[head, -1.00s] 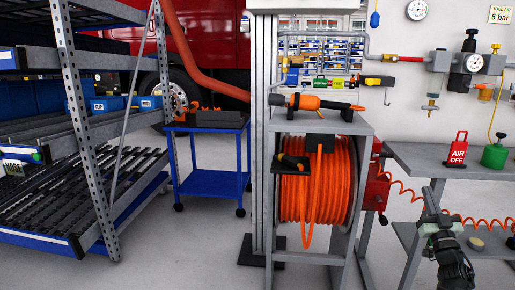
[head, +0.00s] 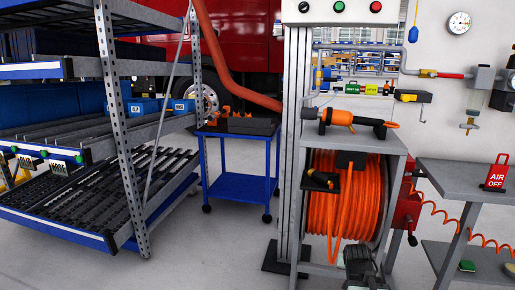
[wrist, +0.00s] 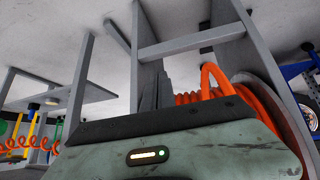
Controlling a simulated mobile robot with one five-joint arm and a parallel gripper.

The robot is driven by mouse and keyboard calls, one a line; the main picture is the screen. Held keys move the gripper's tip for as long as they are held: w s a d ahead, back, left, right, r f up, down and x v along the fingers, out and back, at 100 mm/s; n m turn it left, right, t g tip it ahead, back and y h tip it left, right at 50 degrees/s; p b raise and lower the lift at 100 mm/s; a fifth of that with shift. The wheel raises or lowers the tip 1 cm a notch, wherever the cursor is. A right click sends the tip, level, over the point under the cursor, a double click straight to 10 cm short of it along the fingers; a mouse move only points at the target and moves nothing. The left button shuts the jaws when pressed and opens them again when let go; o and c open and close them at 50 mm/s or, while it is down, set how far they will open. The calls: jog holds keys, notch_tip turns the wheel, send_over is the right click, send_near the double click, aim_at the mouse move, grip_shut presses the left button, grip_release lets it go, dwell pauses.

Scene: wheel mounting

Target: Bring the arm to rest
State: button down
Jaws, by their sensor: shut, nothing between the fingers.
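My arm (head: 362,267) shows as a dark, folded shape at the bottom edge of the head view, in front of the lower part of the reel stand. My gripper's fingers are not clear there. In the wrist view the green-grey housing with a small lit display (wrist: 155,155) fills the bottom. The picture there looks upside down, with the floor at the top.
The orange hose reel (head: 345,205) sits in a grey stand with an orange tool (head: 345,118) on top. A grey bench (head: 455,185) with an AIR OFF tag (head: 497,173) is right. A blue trolley (head: 240,190) and shelving rack (head: 120,130) are left. Floor shows between them.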

jog(key=s+a+f+n+g+y+p, duration=0.1)
jog(key=s+a+f+n+g+y, duration=0.15)
jog(key=s+a, duration=0.5)
jog(key=s+a+f+n+g+y+p, duration=0.15)
jog(key=s+a+g, duration=0.25)
jog(key=a, duration=0.7)
notch_tip(320, 180, up, 39)
jog(key=a+p, duration=0.1)
jog(key=p, duration=3.6)
jog(key=shift+s+f+n, duration=0.2)
jog(key=shift+s+n, duration=0.1)
jog(key=shift+a, duration=0.1)
